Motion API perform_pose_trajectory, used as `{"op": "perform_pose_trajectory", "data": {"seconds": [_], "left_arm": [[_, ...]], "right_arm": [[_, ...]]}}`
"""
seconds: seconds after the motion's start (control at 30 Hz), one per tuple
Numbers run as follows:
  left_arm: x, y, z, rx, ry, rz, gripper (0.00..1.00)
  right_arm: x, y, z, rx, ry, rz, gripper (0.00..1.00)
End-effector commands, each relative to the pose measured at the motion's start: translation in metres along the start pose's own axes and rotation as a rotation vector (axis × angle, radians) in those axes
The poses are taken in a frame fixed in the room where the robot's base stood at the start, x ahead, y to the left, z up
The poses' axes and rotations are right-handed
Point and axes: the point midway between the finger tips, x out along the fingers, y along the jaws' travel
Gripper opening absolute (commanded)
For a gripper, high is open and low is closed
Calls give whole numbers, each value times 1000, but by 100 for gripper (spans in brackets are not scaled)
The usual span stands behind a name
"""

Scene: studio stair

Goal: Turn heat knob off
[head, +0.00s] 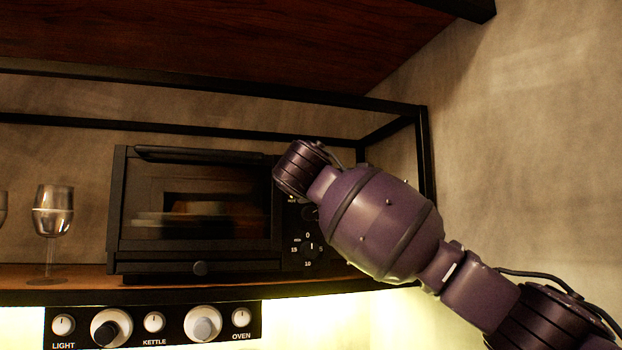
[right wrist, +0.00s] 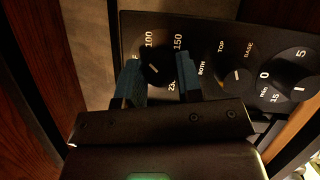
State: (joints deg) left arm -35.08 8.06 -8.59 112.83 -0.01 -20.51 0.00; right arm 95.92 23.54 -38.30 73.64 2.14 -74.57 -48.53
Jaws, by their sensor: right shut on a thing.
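The heat knob (right wrist: 157,71) is a dark round dial with numbers such as 100 and 150 around it. It is on the toaster oven's black control panel in the right wrist view. My right gripper (right wrist: 160,82) is shut on this knob, with one blue-grey finger on each side. In the head view the toaster oven (head: 197,207) stands on a shelf. My right arm there covers the upper part of the control panel, so the heat knob and my right gripper's fingers are hidden. My left gripper is not in view.
Beside the heat knob are a TOP/BOTH/BASE selector (right wrist: 237,75) and a minute timer dial (right wrist: 290,75); the timer also shows in the head view (head: 309,250). A wine glass (head: 53,215) stands left of the oven. A lower panel (head: 175,322) carries several more knobs.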

Motion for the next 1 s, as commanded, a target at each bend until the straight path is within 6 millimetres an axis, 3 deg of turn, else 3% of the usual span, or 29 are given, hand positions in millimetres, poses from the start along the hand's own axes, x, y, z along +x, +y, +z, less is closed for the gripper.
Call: {"op": "perform_pose_trajectory", "data": {"seconds": [0.5,1.0], "left_arm": [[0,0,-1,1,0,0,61],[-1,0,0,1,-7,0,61]], "right_arm": [[0,-3,0,-439,1,180,10],[0,-5,0,-673,3,277,10]]}}
